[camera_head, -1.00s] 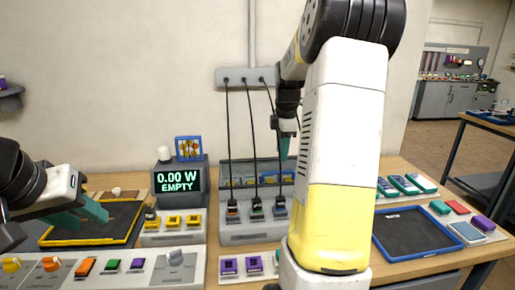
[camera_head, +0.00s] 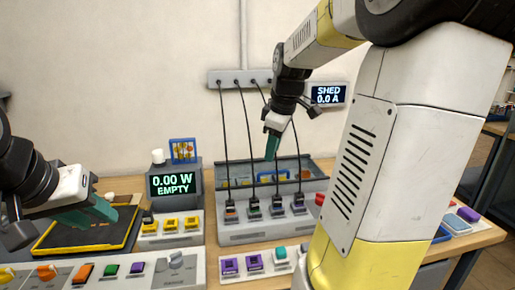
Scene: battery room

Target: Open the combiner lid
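The combiner (camera_head: 268,232) is a grey box in the middle of the table, with several black cables plugged into its front row. A grey-rimmed panel (camera_head: 318,170) stands up at its back, with yellow and blue patches showing. I cannot tell for sure whether this panel is the raised lid. My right gripper (camera_head: 271,147) points down with teal fingers above the back of the combiner, among the cables, and holds nothing that I can see. Its fingers overlap from this side. My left gripper (camera_head: 92,214) is over the black tray at the left, with its fingers overlapping in view.
A display (camera_head: 175,185) reading 0.00 W EMPTY stands left of the combiner. A wall display (camera_head: 328,95) reads SHED 0.0 A. A yellow-edged black tray (camera_head: 60,238) and a switch panel (camera_head: 150,270) lie at the left. My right arm hides much of the right side.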

